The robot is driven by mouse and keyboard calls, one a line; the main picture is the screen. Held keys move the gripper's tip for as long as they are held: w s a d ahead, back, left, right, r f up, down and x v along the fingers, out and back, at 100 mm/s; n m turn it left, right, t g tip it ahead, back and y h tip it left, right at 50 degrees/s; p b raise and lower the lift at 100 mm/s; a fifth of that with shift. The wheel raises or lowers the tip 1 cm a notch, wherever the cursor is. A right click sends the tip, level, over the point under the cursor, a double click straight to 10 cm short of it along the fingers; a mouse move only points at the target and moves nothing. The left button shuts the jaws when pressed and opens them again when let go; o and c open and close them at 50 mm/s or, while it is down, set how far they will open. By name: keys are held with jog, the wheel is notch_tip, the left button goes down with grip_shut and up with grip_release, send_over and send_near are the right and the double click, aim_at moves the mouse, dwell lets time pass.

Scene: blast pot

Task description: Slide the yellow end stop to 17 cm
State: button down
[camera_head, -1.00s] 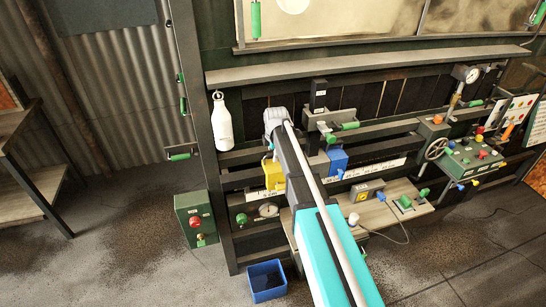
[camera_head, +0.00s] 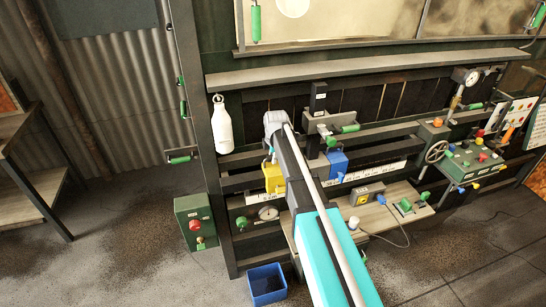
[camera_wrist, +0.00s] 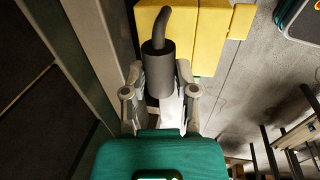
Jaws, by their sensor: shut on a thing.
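The yellow end stop (camera_head: 274,178) sits on the lower rail of the bench, left of the blue block (camera_head: 337,163). In the wrist view its yellow body (camera_wrist: 205,35) fills the top middle. My gripper (camera_wrist: 160,88) is shut on a dark grey cylindrical handle (camera_wrist: 158,65) with a bent top, directly in front of the yellow body. In the head view my arm covers the fingers and part of the rail. A white scale strip (camera_head: 375,174) runs along the rail; the marks by the yellow stop are too small or hidden to read.
A white bottle (camera_head: 222,125) hangs on the post to the left. A green box with a red button (camera_head: 194,222) and a blue bin (camera_head: 266,284) stand below. A gauge (camera_head: 268,212) lies below the rail. Controls (camera_head: 475,160) fill the right side.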

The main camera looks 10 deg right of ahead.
jog(key=shift+a, duration=0.2)
jog(key=shift+c, duration=2)
grip_release()
jog(key=shift+d, duration=0.2)
jog(key=shift+r+p, duration=0.25)
jog(key=shift+p, duration=0.05)
notch_tip(320, 180, up, 13)
jog(key=s+p, duration=0.2)
jog(key=p, duration=1.1)
jog(key=shift+s+d, duration=0.25)
jog(key=shift+s, duration=0.1)
